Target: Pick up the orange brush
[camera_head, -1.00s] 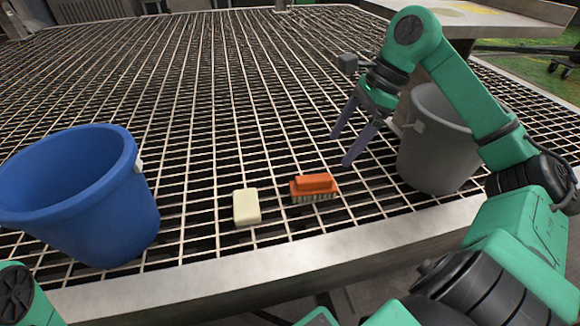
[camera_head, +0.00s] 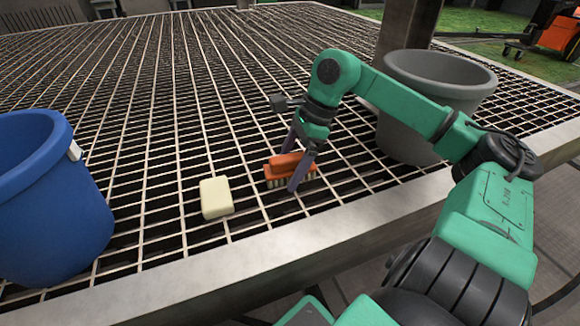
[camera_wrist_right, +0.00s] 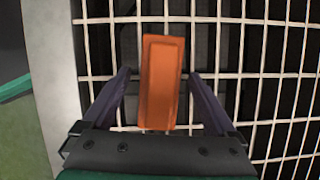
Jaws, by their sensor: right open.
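The orange brush (camera_head: 284,168) lies on the metal grating, bristles down, in the head view. It also shows upright in the picture in the right wrist view (camera_wrist_right: 161,82). My right gripper (camera_head: 290,170) is open, and its two fingers straddle the brush in the head view. In the right wrist view the fingers (camera_wrist_right: 160,88) are on either side of the brush's lower part, with a gap on each side. My left gripper is not in view.
A cream block (camera_head: 216,198) lies just left of the brush on the grating. A blue bucket (camera_head: 50,205) stands at the left, a grey bucket (camera_head: 412,130) at the right behind my right arm. A smooth metal edge (camera_head: 250,255) runs along the front of the grating (camera_head: 160,120).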

